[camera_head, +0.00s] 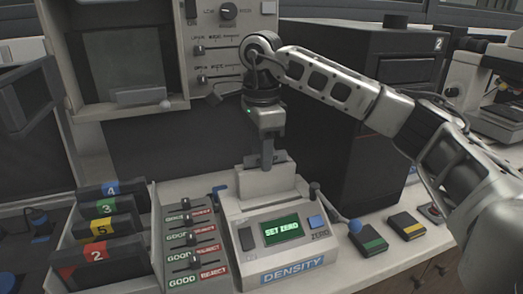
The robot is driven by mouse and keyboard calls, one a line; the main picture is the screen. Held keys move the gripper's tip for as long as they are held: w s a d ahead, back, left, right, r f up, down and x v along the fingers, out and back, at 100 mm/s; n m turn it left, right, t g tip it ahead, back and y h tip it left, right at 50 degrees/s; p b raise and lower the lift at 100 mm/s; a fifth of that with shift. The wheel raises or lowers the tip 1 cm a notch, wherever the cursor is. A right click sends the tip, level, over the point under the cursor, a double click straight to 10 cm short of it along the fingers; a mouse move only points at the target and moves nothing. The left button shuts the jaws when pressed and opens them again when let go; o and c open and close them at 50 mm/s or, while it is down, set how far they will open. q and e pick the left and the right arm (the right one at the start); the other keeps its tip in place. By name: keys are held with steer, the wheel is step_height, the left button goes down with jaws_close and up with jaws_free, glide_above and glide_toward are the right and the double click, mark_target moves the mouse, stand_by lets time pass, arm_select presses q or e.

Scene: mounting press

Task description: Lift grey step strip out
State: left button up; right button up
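My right gripper (267,160) points straight down over the upright light block at the back of the density meter (292,262). A narrow grey piece shows below the gripper's body and reaches to the top of that block. I cannot tell whether it is the fingers alone or the fingers with the grey step strip between them. No separate strip can be made out. The meter's green screen (282,230) reads SET ZERO. My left gripper is not in view.
Coloured, numbered dark holders (93,254) stand in a rack at the left, beside GOOD/REJECT sliders (190,235). A tall black cabinet (345,110) stands behind the meter. Small pads with green (369,239) and yellow (406,226) stripes lie at the right. A microscope (470,80) stands farther right.

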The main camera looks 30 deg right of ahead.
jaws_close()
steer(key=shift+r+p, duration=0.85)
steer(key=shift+r, duration=0.15)
step_height(320, 180, up, 2)
steer(key=shift+r+p, duration=0.15)
steer(key=shift+p, duration=0.8)
step_height(320, 180, up, 4)
steer(key=p, duration=0.3)
steer(key=shift+r+p, duration=0.25)
steer(key=shift+p, duration=0.1)
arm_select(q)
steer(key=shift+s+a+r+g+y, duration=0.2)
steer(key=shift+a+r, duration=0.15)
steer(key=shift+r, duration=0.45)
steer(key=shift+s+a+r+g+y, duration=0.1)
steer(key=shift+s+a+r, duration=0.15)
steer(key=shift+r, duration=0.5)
arm_select(e)
step_height(320, 180, up, 9)
steer(key=shift+f, duration=0.15)
